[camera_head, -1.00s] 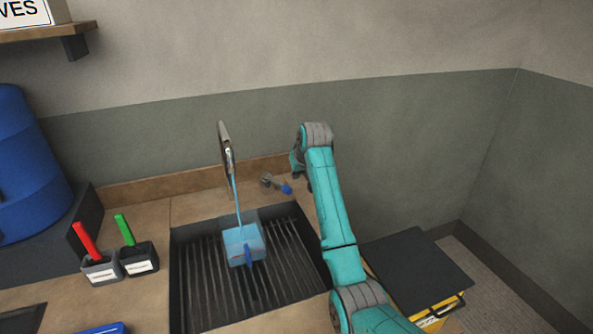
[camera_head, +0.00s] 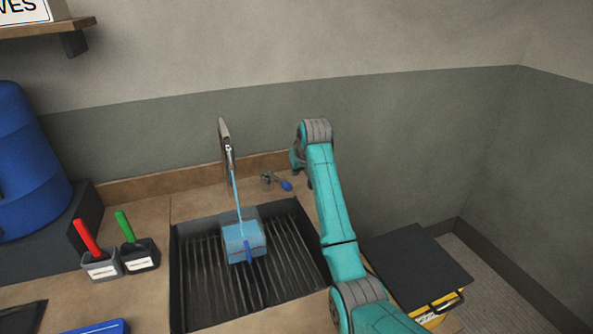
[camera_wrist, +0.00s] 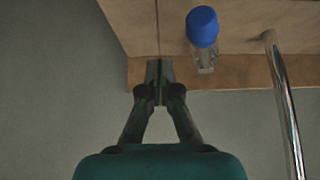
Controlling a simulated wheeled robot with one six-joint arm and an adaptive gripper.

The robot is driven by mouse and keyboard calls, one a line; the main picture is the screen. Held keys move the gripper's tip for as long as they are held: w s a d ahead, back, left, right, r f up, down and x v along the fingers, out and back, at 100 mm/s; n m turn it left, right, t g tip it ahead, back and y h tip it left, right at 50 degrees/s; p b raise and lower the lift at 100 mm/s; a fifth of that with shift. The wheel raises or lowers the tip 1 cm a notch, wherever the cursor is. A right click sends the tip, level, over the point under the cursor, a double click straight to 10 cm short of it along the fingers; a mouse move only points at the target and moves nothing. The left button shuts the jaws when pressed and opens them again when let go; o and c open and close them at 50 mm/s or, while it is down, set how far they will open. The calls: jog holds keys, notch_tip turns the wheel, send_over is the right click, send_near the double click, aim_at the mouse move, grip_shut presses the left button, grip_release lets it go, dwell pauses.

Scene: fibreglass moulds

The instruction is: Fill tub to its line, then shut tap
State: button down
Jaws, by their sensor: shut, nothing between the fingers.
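The clear tub (camera_head: 238,232) with a blue handle (camera_head: 250,252) stands on the slatted sink grate, under the metal spout (camera_head: 226,145). A thin blue stream of water runs from the spout into the tub, which holds blue water. My gripper (camera_wrist: 160,66) is shut and empty, apart from the lever. In the head view my arm hides it.
The sink grate (camera_head: 205,295) is bare around the tub. Two small holders, with a red handle (camera_head: 88,238) and a green handle (camera_head: 124,226), stand left of it. A blue drum (camera_head: 30,170) is far left. A black-topped yellow case (camera_head: 418,265) is at right.

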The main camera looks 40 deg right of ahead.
aim_at(287, 184)
jog(key=shift+f, duration=0.1)
jog(key=shift+f, duration=2.25)
dwell(4.7)
jog(key=shift+s+a, duration=0.1)
jog(key=shift+a, duration=1.95)
